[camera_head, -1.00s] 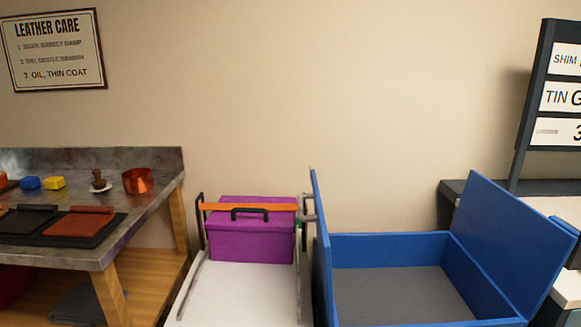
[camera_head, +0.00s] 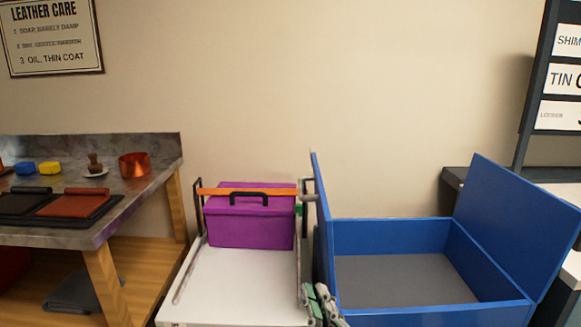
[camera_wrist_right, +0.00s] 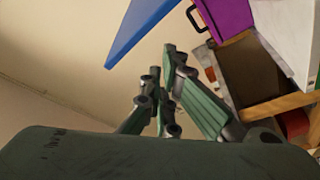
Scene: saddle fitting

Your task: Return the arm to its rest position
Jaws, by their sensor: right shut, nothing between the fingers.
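My right gripper (camera_head: 318,300) shows at the bottom of the head view, in front of the left wall of the blue box. Its green and grey fingers are shut with nothing between them. In the right wrist view the fingers (camera_wrist_right: 165,98) are close together and empty, pointing up past the blue panel and the purple case. My left gripper is not in view.
A blue open box (camera_head: 385,237) is empty. A metal-topped workbench (camera_head: 150,185) at left holds an orange pot (camera_head: 134,166).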

